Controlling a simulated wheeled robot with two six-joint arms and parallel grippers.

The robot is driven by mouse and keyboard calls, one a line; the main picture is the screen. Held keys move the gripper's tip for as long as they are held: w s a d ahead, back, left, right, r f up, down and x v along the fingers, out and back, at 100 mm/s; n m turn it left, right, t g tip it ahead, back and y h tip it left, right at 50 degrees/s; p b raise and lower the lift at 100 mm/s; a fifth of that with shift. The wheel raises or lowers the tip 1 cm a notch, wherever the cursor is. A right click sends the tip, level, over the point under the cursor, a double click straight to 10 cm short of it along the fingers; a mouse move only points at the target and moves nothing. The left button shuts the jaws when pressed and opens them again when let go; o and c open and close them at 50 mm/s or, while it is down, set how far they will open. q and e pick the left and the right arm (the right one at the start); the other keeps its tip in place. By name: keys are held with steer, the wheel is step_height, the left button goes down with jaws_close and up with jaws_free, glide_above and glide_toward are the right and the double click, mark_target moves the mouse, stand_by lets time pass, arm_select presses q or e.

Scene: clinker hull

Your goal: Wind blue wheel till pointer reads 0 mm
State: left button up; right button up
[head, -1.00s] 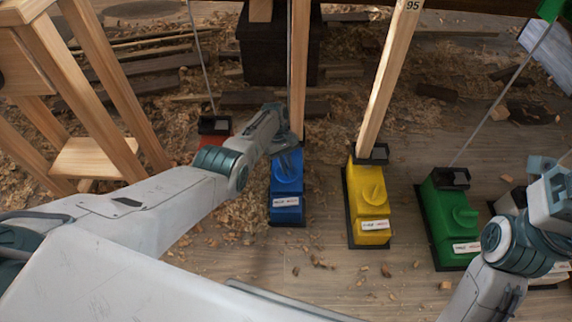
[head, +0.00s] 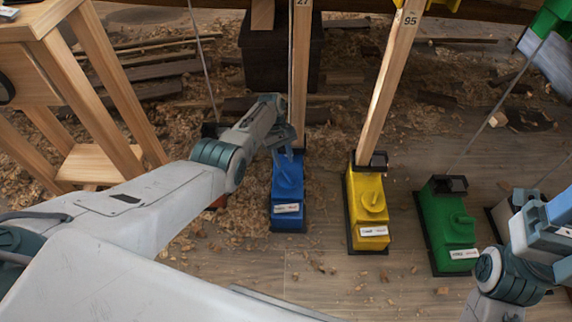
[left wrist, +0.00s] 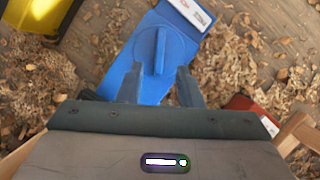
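The blue box (head: 286,190) stands on the floor at the foot of a wooden post, with a white label on its near end. Its blue wheel shows in the left wrist view (left wrist: 155,50) as a round disc with a raised bar across it. My left gripper (head: 286,152) is over the far part of the blue box and hides the wheel in the head view. In the left wrist view its two fingers (left wrist: 160,88) are apart, with the bar between and ahead of them. I see no pointer or millimetre scale that I can read. My right gripper (head: 560,220) is at the right edge, partly cut off.
A yellow box (head: 370,205) and a green box (head: 449,225) with knobs stand to the right. A red box (left wrist: 245,105) is close to the blue one. Wooden posts (head: 392,80) rise behind, one marked 95. A wooden stand (head: 100,160) is at left. Shavings litter the floor.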

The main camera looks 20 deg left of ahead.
arm_select(q)
steer(key=p+v, duration=0.1)
steer(key=v, duration=0.3)
steer(key=shift+r, duration=0.3)
steer(key=shift+f, duration=0.15)
